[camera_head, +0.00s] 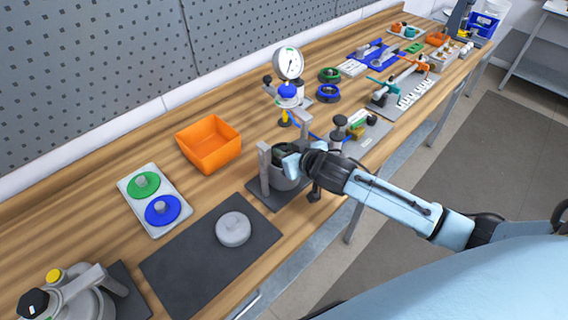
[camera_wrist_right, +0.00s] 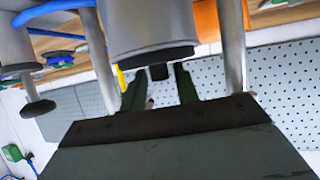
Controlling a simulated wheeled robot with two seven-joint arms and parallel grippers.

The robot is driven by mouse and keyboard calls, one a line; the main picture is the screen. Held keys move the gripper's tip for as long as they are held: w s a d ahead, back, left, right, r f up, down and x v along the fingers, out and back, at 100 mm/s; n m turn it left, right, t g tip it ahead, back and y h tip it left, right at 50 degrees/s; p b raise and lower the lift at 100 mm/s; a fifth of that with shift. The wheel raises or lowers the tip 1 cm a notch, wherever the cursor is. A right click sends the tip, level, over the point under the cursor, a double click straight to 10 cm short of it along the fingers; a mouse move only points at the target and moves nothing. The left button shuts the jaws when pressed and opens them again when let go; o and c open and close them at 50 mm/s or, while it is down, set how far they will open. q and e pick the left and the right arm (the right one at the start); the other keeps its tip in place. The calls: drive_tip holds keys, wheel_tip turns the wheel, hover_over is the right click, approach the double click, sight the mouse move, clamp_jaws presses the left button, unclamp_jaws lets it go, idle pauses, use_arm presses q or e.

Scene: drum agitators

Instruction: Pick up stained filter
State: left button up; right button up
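I cannot pick out a stained filter for certain in either view. My right gripper (camera_head: 284,158) is at the grey pressure stand (camera_head: 264,170), by its grey cup (camera_head: 287,180), and partly hides it. In the right wrist view, my right gripper's dark fingers (camera_wrist_right: 160,88) are apart. A grey cylinder (camera_wrist_right: 150,25) with a dark lower rim and a short dark stub (camera_wrist_right: 159,72) shows just beyond the fingers, between two metal posts. The stub lines up with the gap; contact cannot be told. My left gripper is not in view.
A grey lidded disc (camera_head: 233,228) lies on a dark mat (camera_head: 180,268). A white tray (camera_head: 138,214) holds a green and a blue disc. An orange bin (camera_head: 208,143) stands behind. A gauge (camera_head: 288,63) stands beyond the stand. Bare wood lies left of the bin.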

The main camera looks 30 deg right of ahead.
drive_tip(key=shift+c, duration=0.2)
clamp_jaws()
drive_tip(key=shift+r, duration=0.1)
